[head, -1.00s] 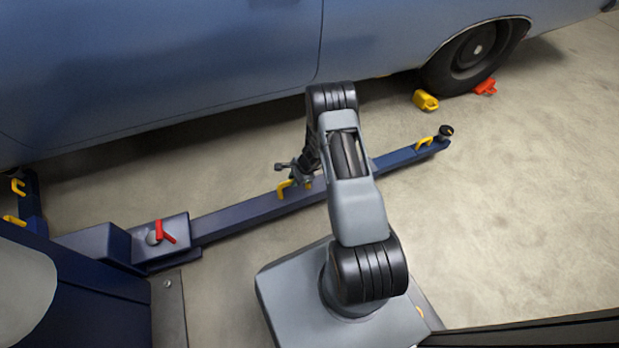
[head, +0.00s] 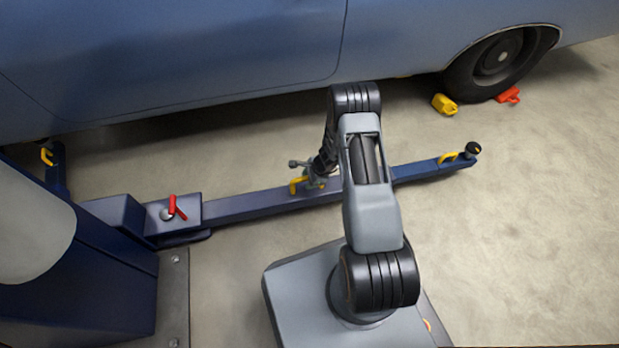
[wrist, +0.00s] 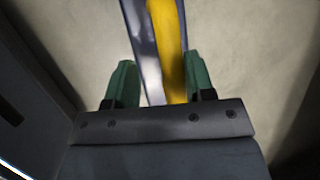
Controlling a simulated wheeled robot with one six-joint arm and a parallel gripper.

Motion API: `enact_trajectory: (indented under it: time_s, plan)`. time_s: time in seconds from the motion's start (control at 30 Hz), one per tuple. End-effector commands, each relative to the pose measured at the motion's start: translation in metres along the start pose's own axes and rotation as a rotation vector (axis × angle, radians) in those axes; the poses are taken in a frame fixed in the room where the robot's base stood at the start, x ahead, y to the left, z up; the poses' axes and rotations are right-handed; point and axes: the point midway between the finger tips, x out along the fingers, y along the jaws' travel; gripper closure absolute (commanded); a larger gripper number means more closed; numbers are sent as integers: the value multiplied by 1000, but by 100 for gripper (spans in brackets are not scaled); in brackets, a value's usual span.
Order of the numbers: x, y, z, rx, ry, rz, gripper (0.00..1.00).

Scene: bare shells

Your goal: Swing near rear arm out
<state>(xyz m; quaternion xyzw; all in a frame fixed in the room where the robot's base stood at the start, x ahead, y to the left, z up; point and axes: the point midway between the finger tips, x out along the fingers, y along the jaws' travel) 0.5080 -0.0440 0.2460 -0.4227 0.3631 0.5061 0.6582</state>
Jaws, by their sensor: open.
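The dark blue lift arm (head: 250,205) runs low over the floor beside the car, from its pivot block at the left to a black pad (head: 473,149) at its right end. A yellow handle (head: 294,186) stands on its middle; a second yellow handle (head: 450,157) is near the pad. My gripper (head: 315,176) is down at the middle handle. In the wrist view, my gripper's green fingers (wrist: 160,75) stand apart, with the yellow handle (wrist: 168,40) and the blue arm between them. Contact cannot be told. My arm hides part of the lift arm.
A blue car (head: 180,60) fills the back. A yellow chock (head: 445,104) and a red chock (head: 509,95) lie by its wheel (head: 498,60). A red lever (head: 175,208) is on the pivot block. The lift column (head: 100,280) stands at left. Floor at right is clear.

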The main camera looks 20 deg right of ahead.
Motion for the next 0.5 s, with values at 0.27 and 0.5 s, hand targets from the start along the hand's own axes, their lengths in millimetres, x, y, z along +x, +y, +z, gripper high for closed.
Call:
enact_trajectory:
  time_s: [0.27,0.5]
  plan:
    - [-5,-2,-1,0,3,-5,52]
    - [-44,-3,1,1,2,-6,52]
